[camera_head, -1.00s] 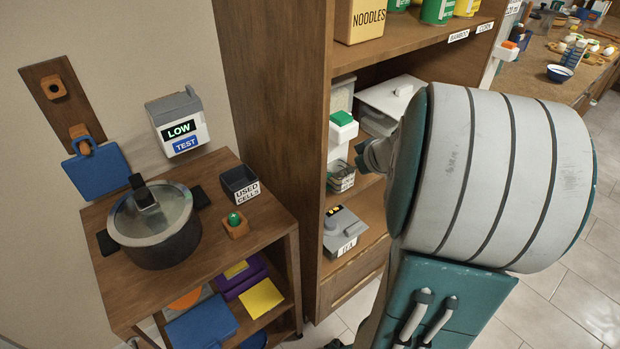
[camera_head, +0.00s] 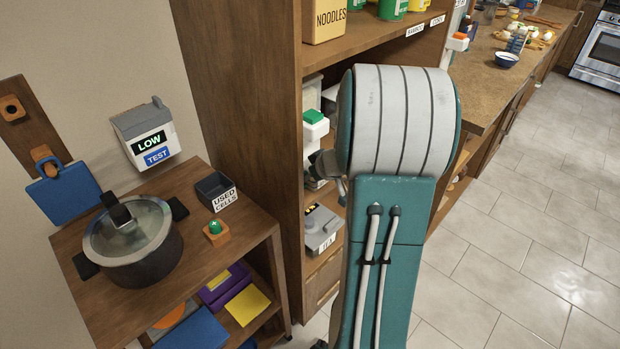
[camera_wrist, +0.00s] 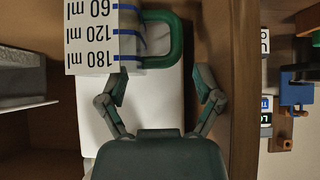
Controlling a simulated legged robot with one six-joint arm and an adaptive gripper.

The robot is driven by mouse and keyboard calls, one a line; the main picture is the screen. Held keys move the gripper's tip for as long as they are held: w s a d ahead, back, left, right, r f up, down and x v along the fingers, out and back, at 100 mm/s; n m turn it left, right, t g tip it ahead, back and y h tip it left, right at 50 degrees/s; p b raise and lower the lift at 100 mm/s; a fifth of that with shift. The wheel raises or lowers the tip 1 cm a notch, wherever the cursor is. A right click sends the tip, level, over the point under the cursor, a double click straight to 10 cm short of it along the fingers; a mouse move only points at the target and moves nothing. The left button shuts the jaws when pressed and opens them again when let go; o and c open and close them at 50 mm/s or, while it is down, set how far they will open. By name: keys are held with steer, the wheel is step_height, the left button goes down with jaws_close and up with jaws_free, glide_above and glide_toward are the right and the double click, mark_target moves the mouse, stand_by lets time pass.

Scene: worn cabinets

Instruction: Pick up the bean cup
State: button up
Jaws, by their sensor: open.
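In the wrist view, a white measuring cup (camera_wrist: 103,38) with blue ml marks and a green handle (camera_wrist: 176,42) shows upside down at the top. It appears to be the bean cup; its contents are out of sight. My gripper (camera_wrist: 163,77) is open, its two green-grey fingers spread on either side below the handle. The handle is ahead of the gap between the fingertips, and nothing is held. In the head view, my arm covers most of the shelf opening, and the cup cannot be made out there.
A white surface (camera_wrist: 145,105) lies behind the fingers. The cabinet's wooden side panel (camera_wrist: 243,100) runs close by the right finger. In the head view, a green-topped white device (camera_head: 315,127) and a grey box (camera_head: 322,228) are near my arm. A pot (camera_head: 135,245) stands on the side table.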

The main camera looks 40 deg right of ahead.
steer(key=shift+x, duration=1.1)
steer(key=shift+d+f, duration=0.1)
steer(key=shift+d, duration=0.2)
steer(key=shift+s+a, duration=0.1)
steer(key=shift+a, duration=0.1)
steer(key=c, duration=1.3)
steer(key=shift+o, duration=0.2)
steer(key=shift+s+d, duration=0.1)
steer(key=shift+d, duration=0.05)
steer(key=shift+s+r, duration=0.3)
steer(key=shift+r, duration=0.2)
step_height(320, 180, up, 6)
steer(key=s+d, duration=0.1)
steer(key=s, duration=1.8)
steer(key=shift+d, duration=0.2)
steer(key=shift+r, duration=0.1)
